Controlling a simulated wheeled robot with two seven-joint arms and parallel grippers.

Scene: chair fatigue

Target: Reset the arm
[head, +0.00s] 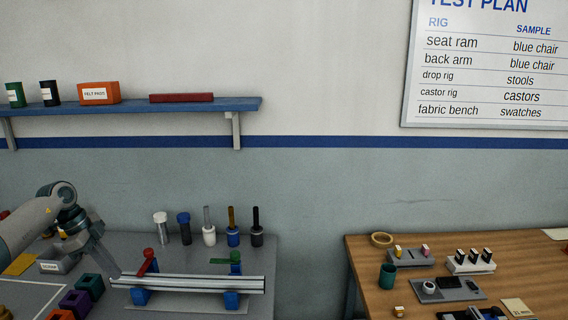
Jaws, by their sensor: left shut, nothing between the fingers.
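My left arm comes in from the left over the grey bench (200,258), and my left gripper (110,265) points down at the left end of a grey metal rail. It is shut and empty. I cannot tell whether the fingertips touch the rail. My right gripper is not in view.
Several bottles and brushes (208,230) stand behind the rail. Coloured open blocks (75,303) sit at the front left, near a labelled grey box (60,262). A wooden table (385,298) with small parts stands right, across a gap. A blue shelf (200,105) hangs above.

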